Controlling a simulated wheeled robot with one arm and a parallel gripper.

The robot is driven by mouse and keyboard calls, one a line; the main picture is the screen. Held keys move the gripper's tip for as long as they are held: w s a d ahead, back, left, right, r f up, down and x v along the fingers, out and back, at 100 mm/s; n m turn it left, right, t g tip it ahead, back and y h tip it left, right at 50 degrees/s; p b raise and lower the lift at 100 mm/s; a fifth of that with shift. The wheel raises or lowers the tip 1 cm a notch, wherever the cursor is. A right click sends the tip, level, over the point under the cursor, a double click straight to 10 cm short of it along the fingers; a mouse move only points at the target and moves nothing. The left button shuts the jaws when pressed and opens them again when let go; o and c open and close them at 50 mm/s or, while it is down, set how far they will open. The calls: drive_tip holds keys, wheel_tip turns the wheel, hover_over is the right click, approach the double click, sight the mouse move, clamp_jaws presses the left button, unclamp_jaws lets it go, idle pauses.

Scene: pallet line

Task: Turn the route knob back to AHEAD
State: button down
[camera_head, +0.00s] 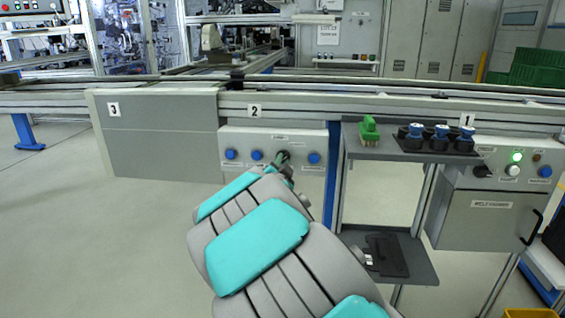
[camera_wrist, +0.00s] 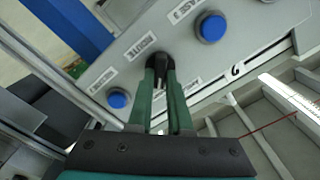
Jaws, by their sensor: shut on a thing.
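The route knob (camera_wrist: 158,58) is a small black knob on a pale control panel (camera_wrist: 178,30), beside a label that seems to read ROUTE. My gripper (camera_wrist: 160,70) is at the panel with its two green fingers closed on the knob, one on each side. In the head view, my gripper (camera_head: 285,165) reaches the panel (camera_head: 270,138) under the number 2 sign, where the fingers and my arm partly cover the knob. Which way the knob points cannot be told.
Blue buttons (camera_wrist: 211,27) (camera_wrist: 118,98) sit on both sides of the knob. To the right, a grey stand (camera_head: 390,150) holds a green piece (camera_head: 369,129) and several blue-topped black parts (camera_head: 440,135). A grey cabinet (camera_head: 485,220) is farther right. Floor at the left is clear.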

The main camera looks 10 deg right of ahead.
drive_tip(key=shift+a+n+p, duration=0.1)
drive_tip(key=shift+n+p, duration=0.45)
drive_tip(key=shift+n, duration=3.75)
drive_tip(key=c, duration=0.8)
unclamp_jaws()
drive_tip(key=shift+c, duration=0.2)
drive_tip(key=shift+a, duration=0.1)
drive_tip(key=b+v, duration=0.1)
drive_tip(key=v, duration=0.6)
drive_tip(key=shift+s, duration=0.35)
